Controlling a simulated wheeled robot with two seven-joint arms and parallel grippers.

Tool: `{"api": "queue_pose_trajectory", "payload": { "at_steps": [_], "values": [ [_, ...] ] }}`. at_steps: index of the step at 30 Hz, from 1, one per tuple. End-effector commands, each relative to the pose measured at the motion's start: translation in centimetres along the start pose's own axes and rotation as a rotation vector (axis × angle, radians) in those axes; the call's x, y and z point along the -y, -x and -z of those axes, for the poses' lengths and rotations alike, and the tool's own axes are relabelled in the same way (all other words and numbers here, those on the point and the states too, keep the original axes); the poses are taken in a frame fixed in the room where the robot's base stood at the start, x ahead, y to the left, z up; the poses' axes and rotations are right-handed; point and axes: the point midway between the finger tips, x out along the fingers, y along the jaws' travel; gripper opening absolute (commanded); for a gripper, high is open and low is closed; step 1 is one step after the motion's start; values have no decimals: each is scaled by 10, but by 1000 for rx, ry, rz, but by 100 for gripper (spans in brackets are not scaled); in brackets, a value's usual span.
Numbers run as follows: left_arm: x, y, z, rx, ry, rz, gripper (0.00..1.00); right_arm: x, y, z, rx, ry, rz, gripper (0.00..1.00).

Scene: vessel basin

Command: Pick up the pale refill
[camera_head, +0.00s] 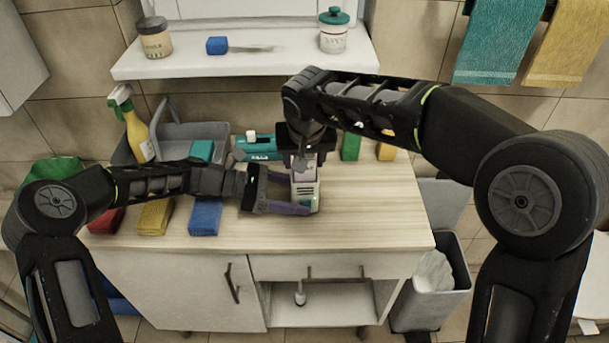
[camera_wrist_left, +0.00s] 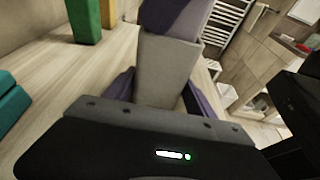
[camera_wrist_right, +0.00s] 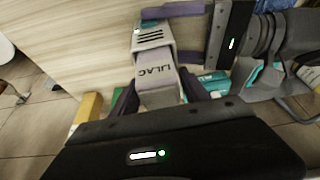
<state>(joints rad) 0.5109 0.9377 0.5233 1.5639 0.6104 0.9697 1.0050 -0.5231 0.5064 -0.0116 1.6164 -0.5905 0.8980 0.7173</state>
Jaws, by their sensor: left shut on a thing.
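The pale refill (camera_head: 305,192) is a grey-white pack with a lilac label. It stands over the counter's middle, and in the right wrist view the pack (camera_wrist_right: 155,72) reads "LILAC". My left gripper (camera_head: 300,194) comes in from the left, shut on the pack's lower part. In the left wrist view the pack's grey side (camera_wrist_left: 163,72) fills the space between its fingers. My right gripper (camera_wrist_right: 157,76) comes from above, its fingers on either side of the pack's upper part. I cannot tell whether they press on it. A small green part shows at the pack's bottom.
Blue (camera_head: 205,217), yellow (camera_head: 155,217) and red (camera_head: 105,220) blocks lie at the left; green (camera_head: 351,147) and orange (camera_head: 386,151) ones stand behind. A grey caddy (camera_head: 185,133) is at back left. The counter's right (camera_head: 385,210) is clear.

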Motion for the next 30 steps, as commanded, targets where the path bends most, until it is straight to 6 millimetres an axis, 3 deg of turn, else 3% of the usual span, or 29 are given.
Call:
{"api": "queue_pose_trajectory", "payload": {
  "at_steps": [19,30],
  "values": [
    [0,0,0,0,0,0,42,0,0,0,0,0,0,0],
    [0,0,0,0,0,0,42,0,0,0,0,0,0,0]
  ]
}}
